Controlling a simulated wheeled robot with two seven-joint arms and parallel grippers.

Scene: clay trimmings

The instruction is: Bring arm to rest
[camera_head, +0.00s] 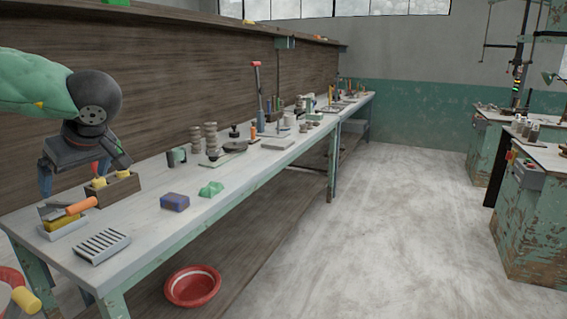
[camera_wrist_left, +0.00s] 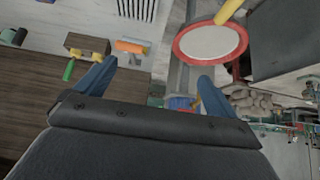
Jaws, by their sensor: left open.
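My left gripper (camera_head: 84,172) hangs above the near left end of the long workbench (camera_head: 145,262), beside a wooden box (camera_head: 122,188) with yellow-topped items in it. Its two blue fingers are spread apart and nothing shows between them. In the left wrist view the same gripper (camera_wrist_left: 155,80) has its fingers wide apart and empty. My left arm in its green sleeve comes in from the upper left. My right gripper is in neither view.
A small tray (camera_head: 62,231) with a yellow block and an orange-handled tool, a slotted grey rack (camera_head: 102,246), a blue block (camera_head: 175,202) and a green piece (camera_head: 211,189) lie on the bench. A red basin (camera_head: 193,286) stands below. The floor at right is clear.

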